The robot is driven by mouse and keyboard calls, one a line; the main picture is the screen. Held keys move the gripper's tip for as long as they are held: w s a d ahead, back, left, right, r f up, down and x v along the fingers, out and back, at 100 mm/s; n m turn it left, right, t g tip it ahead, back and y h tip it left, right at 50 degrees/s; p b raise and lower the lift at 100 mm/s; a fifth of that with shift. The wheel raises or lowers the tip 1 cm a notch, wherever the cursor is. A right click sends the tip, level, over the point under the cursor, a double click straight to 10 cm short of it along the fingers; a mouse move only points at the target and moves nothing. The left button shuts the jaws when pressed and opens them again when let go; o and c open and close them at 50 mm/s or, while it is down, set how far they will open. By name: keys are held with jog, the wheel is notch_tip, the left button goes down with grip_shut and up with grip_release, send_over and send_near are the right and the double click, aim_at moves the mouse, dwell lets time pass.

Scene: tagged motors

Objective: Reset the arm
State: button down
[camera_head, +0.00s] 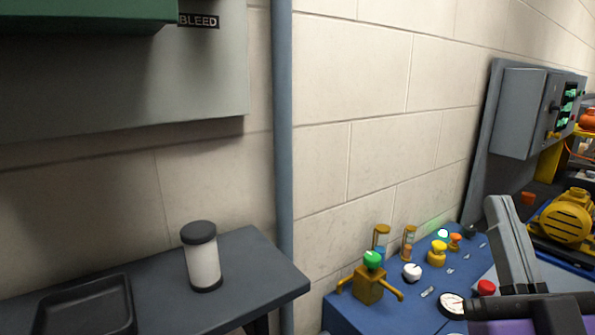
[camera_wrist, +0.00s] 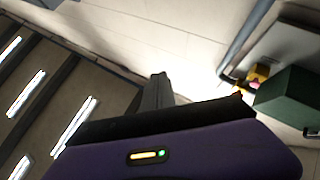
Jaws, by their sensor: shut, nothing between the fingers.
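My gripper (camera_head: 499,207) is at the lower right of the head view. Its grey fingers point up in front of the blue bench, and its purple and black body is cut off by the bottom edge. In the wrist view its fingers (camera_wrist: 159,80) stand together above the purple body, shut and with nothing held. They point toward the pale wall and touch nothing that I can see.
A dark table (camera_head: 247,262) at left bears a white canister (camera_head: 204,265) with a dark lid and a black tray (camera_head: 45,315). The blue bench (camera_head: 350,318) holds a brass valve (camera_head: 368,287) and several small fittings. A yellow motor (camera_head: 566,218) is at far right.

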jog(key=s+f+m+g, duration=0.1)
jog(key=s+f+g, duration=0.1)
jog(key=s+f, duration=0.35)
jog(key=s+f+m+g+h, duration=0.1)
jog(key=s+f, duration=0.1)
jog(key=f, duration=0.6)
jog(key=s+f+m+g, duration=0.1)
jog(key=s+f+g, duration=0.1)
jog(key=s+f, duration=0.35)
jog(key=s+a+f+n+g+y, duration=0.2)
jog(key=s+f+g, duration=0.4)
jog(key=s+f, duration=1)
jog(key=shift+s+a+f+n, duration=0.15)
jog(key=shift+s+a+n, duration=0.3)
jog(key=shift+s, duration=0.1)
